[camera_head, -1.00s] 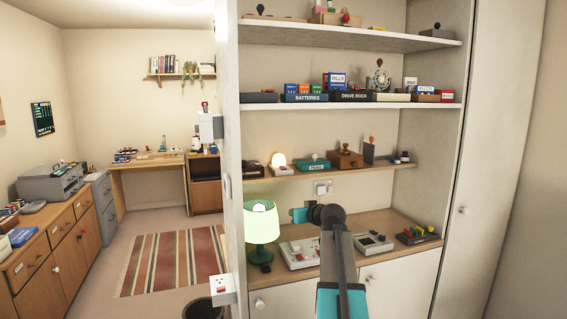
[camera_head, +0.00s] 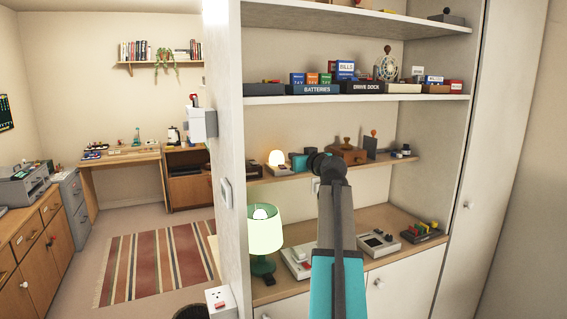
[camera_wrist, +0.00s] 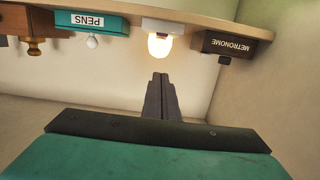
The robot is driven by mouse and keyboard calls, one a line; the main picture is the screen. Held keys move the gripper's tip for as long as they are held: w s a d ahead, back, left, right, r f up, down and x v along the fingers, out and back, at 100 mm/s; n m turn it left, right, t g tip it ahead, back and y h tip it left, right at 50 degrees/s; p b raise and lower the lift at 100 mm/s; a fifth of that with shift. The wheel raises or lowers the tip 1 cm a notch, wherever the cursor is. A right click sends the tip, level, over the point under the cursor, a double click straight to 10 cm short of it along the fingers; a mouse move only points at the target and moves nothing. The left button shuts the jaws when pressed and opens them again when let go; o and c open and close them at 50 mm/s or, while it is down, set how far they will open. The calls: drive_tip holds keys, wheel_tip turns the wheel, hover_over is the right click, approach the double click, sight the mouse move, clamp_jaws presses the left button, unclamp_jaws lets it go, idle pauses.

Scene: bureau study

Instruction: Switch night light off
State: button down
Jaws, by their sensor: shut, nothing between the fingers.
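The night light (camera_head: 277,158) is a small glowing dome on a pale base, standing on the middle shelf. It is lit. In the wrist view, which looks upside down, the night light (camera_wrist: 159,46) glows just beyond the fingertips. My gripper (camera_wrist: 161,77) is shut and empty, pointing at the night light with a small gap seeming to remain.
A teal PENS box (camera_wrist: 92,22) and a dark METRONOME box (camera_wrist: 231,43) flank the night light on the shelf. A green table lamp (camera_head: 264,232) stands below, beside a pale device (camera_head: 297,262). A shelf with labelled boxes (camera_head: 315,89) is above.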

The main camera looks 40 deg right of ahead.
drive_tip(key=shift+s+d+r, duration=0.1)
drive_tip(key=shift+s+d, duration=0.05)
drive_tip(key=shift+s, duration=0.1)
drive_tip(key=shift+w+d, duration=0.1)
drive_tip(key=shift+w, duration=0.05)
drive_tip(key=p, duration=0.3)
hover_over(282, 167)
drive_tip(key=s, duration=0.3)
drive_tip(key=shift+a+f, duration=0.2)
drive_tip(key=shift+f, duration=0.3)
drive_tip(key=shift+w+d+f+p, duration=0.1)
drive_tip(key=shift+w+d+p, duration=0.05)
drive_tip(key=shift+w+p, duration=0.15)
drive_tip(key=shift+w+d+f+p, duration=0.1)
drive_tip(key=shift+w+p, duration=0.05)
drive_tip(key=shift+w, duration=0.2)
drive_tip(key=shift+w+f+p, duration=0.15)
drive_tip(key=shift+f+p, duration=0.55)
drive_tip(key=shift+f, duration=1.25)
drive_tip(key=shift+f+b, duration=0.3)
drive_tip(key=shift+b, duration=0.8)
drive_tip(key=shift+w+r, duration=0.1)
drive_tip(key=shift+r, duration=0.15)
